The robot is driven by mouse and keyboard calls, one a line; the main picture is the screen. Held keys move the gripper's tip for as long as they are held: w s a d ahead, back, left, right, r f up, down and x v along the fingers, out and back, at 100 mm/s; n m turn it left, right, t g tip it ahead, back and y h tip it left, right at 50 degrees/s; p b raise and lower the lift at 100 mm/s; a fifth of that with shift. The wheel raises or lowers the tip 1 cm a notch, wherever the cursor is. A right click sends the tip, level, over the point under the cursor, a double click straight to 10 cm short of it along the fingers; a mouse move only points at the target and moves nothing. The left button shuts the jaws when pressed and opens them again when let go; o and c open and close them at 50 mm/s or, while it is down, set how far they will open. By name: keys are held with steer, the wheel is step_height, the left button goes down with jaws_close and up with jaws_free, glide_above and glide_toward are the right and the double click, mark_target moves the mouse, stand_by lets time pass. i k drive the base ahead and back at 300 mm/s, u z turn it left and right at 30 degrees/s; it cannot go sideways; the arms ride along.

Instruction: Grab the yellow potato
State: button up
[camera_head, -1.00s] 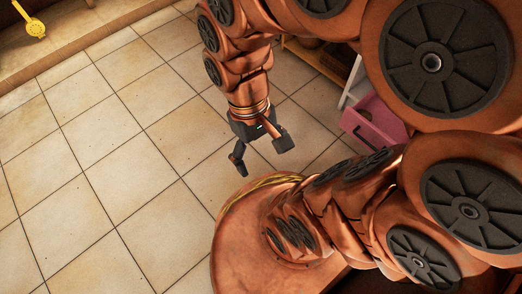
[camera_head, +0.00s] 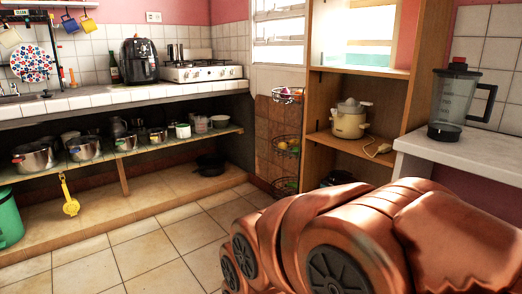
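I cannot make out a yellow potato for certain. A tiered wire basket rack (camera_head: 285,150) hangs on the brown tiled wall in the middle of the view. Small coloured items sit in its tiers, too small to identify. My copper-coloured arm fills the lower right and may hide things behind it. My gripper is outside the view.
At left, a long counter has an open shelf (camera_head: 150,143) of pots below it. A yellow utensil (camera_head: 70,205) hangs there beside a green bin (camera_head: 9,218). A wooden shelf unit holds a juicer (camera_head: 350,120). A blender (camera_head: 455,100) stands on the right counter. The tiled floor at lower left is clear.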

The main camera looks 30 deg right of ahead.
mark_target(283, 145)
steer(key=u, duration=0.1)
steer(key=i, duration=1.1)
steer(key=z, duration=0.4)
steer(key=i, duration=1.75)
steer(key=z, duration=0.65)
